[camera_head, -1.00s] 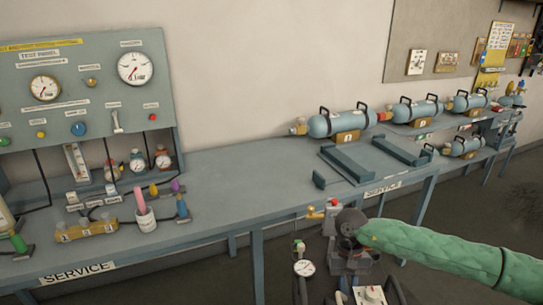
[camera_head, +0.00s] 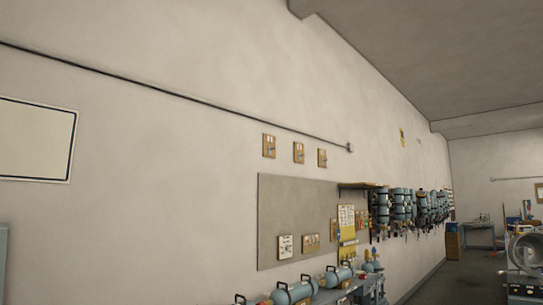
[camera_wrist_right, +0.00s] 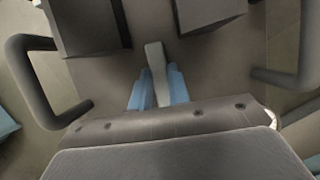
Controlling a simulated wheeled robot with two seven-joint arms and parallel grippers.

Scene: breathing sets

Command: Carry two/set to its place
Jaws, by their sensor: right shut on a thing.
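My right gripper (camera_wrist_right: 155,92), in the right wrist view, is shut on a grey bar (camera_wrist_right: 154,60) between its blue finger pads. The bar appears to belong to a dark breathing set (camera_wrist_right: 90,25) with bent tubes at the left and right; its label is not visible. Neither gripper nor the held set shows in the head view. Three small wooden plates with hooks, including a middle one (camera_head: 298,152), are on the wall above a grey board; their markings are too small to read.
Several breathing sets (camera_head: 405,210) hang along the wall at the right. Blue cylinders (camera_head: 293,292) lie on the bench at the bottom. A grey board (camera_head: 290,215) is on the wall above them. Open floor (camera_head: 440,282) runs along the right.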

